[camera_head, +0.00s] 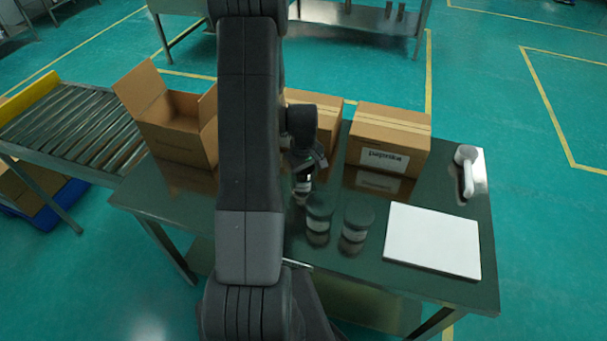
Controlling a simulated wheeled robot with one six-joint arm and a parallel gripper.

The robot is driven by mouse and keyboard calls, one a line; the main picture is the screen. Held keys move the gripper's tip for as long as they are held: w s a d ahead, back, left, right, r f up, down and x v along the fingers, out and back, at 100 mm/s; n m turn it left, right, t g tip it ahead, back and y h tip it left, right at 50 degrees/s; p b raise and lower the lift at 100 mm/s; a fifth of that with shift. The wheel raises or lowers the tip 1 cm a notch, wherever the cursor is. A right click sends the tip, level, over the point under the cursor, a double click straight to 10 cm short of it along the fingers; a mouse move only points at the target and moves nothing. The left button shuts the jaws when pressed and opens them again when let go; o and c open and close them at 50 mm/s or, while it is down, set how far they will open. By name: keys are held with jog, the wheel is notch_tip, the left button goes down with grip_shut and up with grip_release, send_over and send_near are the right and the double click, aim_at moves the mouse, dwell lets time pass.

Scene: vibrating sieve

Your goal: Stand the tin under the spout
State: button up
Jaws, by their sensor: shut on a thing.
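My gripper (304,170) is beyond my arm, near the middle of the table, pointing down. It is shut on a small pale and dark thing (303,187), which looks like a tin but is partly hidden by the gripper and arm. I cannot tell whether it touches the table. Two dark-lidded round containers stand upright just in front of it, one on the left (318,207) and one on the right (358,219). No spout can be made out in this view.
A roller conveyor (72,126) adjoins at left.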

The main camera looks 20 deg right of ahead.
jog(key=shift+f, duration=0.15)
jog(key=o, duration=1)
